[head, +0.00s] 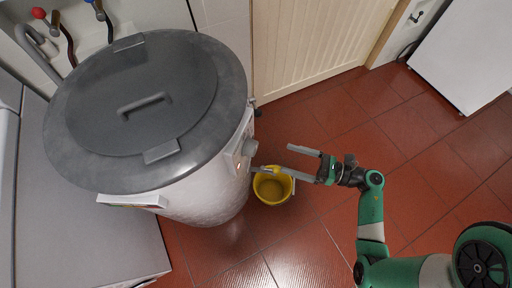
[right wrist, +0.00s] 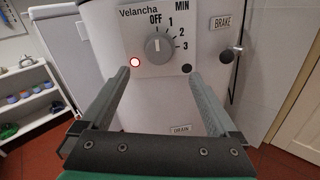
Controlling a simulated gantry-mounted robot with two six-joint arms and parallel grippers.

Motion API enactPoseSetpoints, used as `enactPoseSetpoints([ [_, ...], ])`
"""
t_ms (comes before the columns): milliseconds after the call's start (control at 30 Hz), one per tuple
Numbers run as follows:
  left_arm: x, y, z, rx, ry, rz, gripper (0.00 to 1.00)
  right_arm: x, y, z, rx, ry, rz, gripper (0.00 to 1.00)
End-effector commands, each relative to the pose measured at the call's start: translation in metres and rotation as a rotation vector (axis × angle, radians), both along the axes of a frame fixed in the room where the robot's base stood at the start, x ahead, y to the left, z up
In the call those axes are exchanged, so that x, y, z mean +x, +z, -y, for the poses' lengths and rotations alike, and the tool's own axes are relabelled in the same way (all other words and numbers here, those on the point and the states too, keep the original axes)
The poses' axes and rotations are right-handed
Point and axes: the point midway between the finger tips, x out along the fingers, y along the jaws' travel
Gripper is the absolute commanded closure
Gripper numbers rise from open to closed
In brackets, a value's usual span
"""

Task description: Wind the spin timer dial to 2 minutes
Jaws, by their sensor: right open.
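The spin timer dial (right wrist: 158,47) is a round grey knob on a light panel in the right wrist view. The marks OFF, 1, 2 and 3 run around its top and right side; its pointer is too small to read surely. In the head view the dial (head: 250,147) sticks out from the side of the white spin drum (head: 205,195). My right gripper (head: 270,158) is open and empty in front of the panel. In the right wrist view its fingers (right wrist: 160,75) stand wide apart, one either side of the dial and apart from it. My left gripper is out of view.
A red-ringed lamp (right wrist: 135,62) sits left of the dial, and a black BRAKE knob (right wrist: 227,56) to the right. A grey lid (head: 145,95) covers the drum. A yellow bucket (head: 272,188) stands on the floor below my gripper. The red tiled floor (head: 330,110) is mostly clear.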

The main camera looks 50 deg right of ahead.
Motion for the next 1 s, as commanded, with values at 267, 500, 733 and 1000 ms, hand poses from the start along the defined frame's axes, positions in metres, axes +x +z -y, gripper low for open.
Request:
enactPoseSetpoints([
  [267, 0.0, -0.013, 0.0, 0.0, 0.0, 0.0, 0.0, 0.044, -0.002, -0.021, -0.003, 0.011, 0.001, 0.05],
  [500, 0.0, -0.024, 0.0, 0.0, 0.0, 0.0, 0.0, 0.089, -0.002, -0.038, -0.001, 0.006, 0.002, 0.05],
  [733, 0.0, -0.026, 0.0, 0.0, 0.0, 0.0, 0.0, 0.104, 0.001, -0.043, -0.001, 0.0, 0.001, 0.05],
  [1000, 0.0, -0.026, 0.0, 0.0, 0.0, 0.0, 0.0, 0.103, 0.001, -0.043, -0.001, 0.0, 0.0, 0.19],
])
